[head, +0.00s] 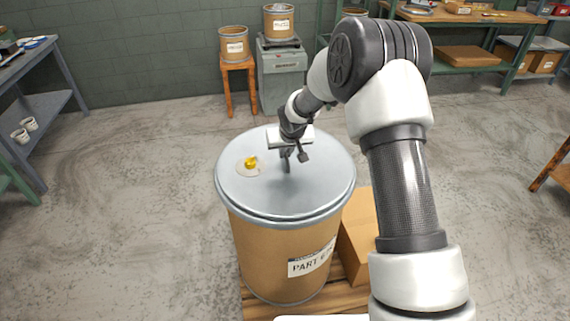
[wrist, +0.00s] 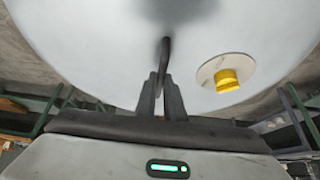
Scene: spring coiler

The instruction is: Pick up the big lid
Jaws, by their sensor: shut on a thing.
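The big lid (head: 312,190) is a round, pale grey metal disc with a rim. It appears to rest on top of a large brown drum (head: 270,260) with a "PART" label. My gripper (head: 286,163) is over the middle of the lid. In the wrist view, my gripper (wrist: 161,100) has its two dark fingers shut on the lid's thin dark handle (wrist: 165,55). The lid (wrist: 90,45) fills most of that view. A yellow cap (head: 251,162) on a pale round patch sits left of the handle; the wrist view shows the yellow cap (wrist: 228,79) too.
A cardboard box (head: 358,235) stands right beside the drum on a wooden pallet (head: 335,300). Behind are a stool (head: 239,85) with a small drum and a grey cabinet (head: 281,75) with another. A shelf (head: 45,105) stands at left. Floor around is open.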

